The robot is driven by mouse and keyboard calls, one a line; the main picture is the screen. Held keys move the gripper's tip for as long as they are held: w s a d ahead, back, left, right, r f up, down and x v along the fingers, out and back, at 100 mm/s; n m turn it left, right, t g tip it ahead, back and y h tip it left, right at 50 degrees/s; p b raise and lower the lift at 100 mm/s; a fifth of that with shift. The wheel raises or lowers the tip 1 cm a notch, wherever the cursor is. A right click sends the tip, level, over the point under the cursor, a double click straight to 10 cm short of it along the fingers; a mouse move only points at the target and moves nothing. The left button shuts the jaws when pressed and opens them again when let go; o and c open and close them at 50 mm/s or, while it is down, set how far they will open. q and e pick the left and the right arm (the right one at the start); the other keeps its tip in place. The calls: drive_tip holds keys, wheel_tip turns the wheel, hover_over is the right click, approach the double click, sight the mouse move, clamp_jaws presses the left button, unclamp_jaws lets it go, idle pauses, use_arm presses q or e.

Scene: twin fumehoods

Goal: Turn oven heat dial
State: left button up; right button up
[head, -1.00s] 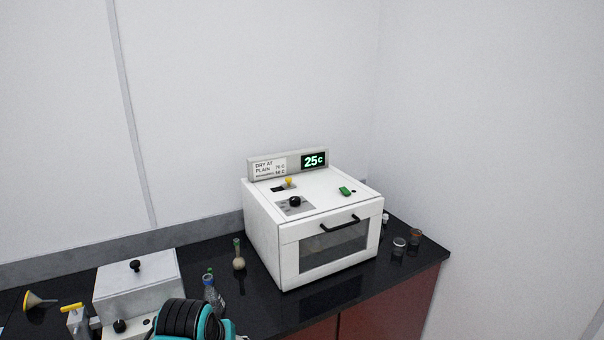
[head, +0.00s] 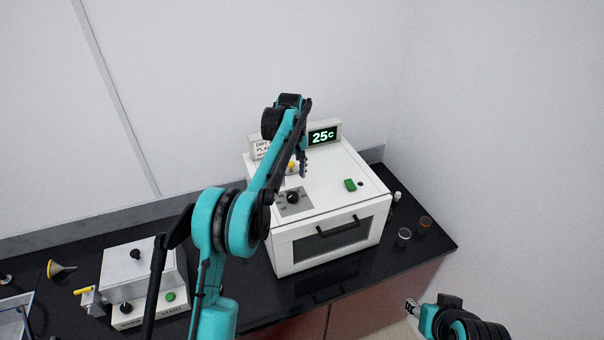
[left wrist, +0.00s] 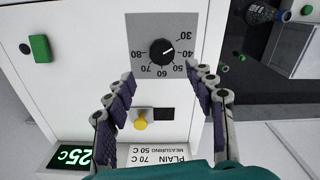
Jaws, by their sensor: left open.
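The white oven (head: 325,245) stands on the black counter. Its black heat dial (head: 292,197) sits on a grey panel on the oven top. In the left wrist view the dial (left wrist: 163,50) has a scale from 30 to 80, and its white mark points roughly toward the 30–40 side. My left gripper (head: 303,168) is above the oven top, behind the dial. In the left wrist view its fingers (left wrist: 160,75) are spread and empty, with the dial just beyond the tips, apart from them. A part of my right arm's end (head: 413,306) shows low right; its jaws are unclear.
The oven display (head: 322,136) reads 25c. A green button (head: 350,185) and a yellow knob (left wrist: 140,123) are also on the oven top. A white lidded device (head: 137,270) and a funnel (head: 60,269) stand left. Small jars (head: 403,235) stand right of the oven.

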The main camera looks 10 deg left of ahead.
sight(292, 195)
use_arm(q)
drive_tip(key=f, duration=0.7)
drive_tip(key=shift+s+f+p, duration=0.2)
drive_tip(key=shift+f+p, duration=0.05)
drive_tip(key=shift+p, duration=0.15)
drive_tip(key=shift+s, duration=0.1)
drive_tip(key=c, duration=1.2)
